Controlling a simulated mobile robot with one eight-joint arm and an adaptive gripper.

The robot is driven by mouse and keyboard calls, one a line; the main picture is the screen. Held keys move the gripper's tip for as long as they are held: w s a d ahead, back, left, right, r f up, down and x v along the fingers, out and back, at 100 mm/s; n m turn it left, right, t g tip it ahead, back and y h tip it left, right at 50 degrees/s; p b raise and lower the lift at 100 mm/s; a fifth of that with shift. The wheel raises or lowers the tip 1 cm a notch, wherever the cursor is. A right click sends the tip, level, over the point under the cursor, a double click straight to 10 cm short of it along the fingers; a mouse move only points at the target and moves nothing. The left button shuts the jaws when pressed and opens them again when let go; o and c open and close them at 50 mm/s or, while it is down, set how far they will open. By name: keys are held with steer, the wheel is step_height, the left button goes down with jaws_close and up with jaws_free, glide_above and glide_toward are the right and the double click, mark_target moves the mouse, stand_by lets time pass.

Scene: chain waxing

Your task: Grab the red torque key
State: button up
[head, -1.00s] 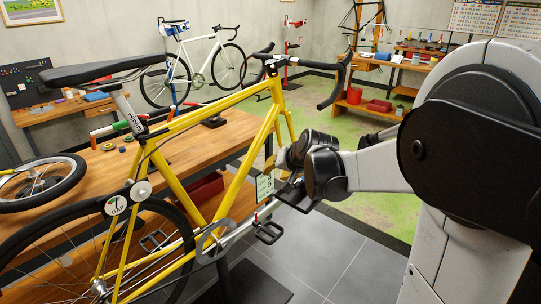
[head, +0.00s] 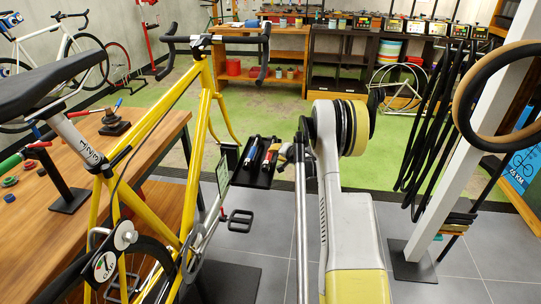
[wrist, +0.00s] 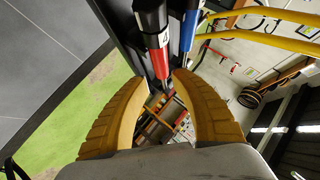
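The red torque key (wrist: 157,40) has a dark handle and a red band, and its shaft end points at the gap between my fingertips in the wrist view. It also shows in the head view (head: 270,158), lying on a small dark tray (head: 250,178) beside the yellow bike's frame. A blue torque key (wrist: 187,32) lies beside it, also in the head view (head: 252,152). My gripper (wrist: 162,80) has yellow ribbed fingers, apart with nothing clearly held. In the head view it is at the tray's right edge, mostly hidden by my arm. I cannot tell whether a finger touches the key.
The yellow bike (head: 185,150) stands close left of the tray, with a pedal (head: 240,220) below. A wooden workbench (head: 60,210) is behind the bike. A white post (head: 470,150) with hanging black tubes stands at right. Grey floor lies between.

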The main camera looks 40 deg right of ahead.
steer(key=b+x, duration=0.3)
steer(key=x, duration=0.3)
steer(key=shift+w+d, duration=0.1)
steer(key=shift+w+d+f, duration=0.1)
steer(key=shift+w+f, duration=0.05)
steer(key=shift+w, duration=0.3)
jaws_close()
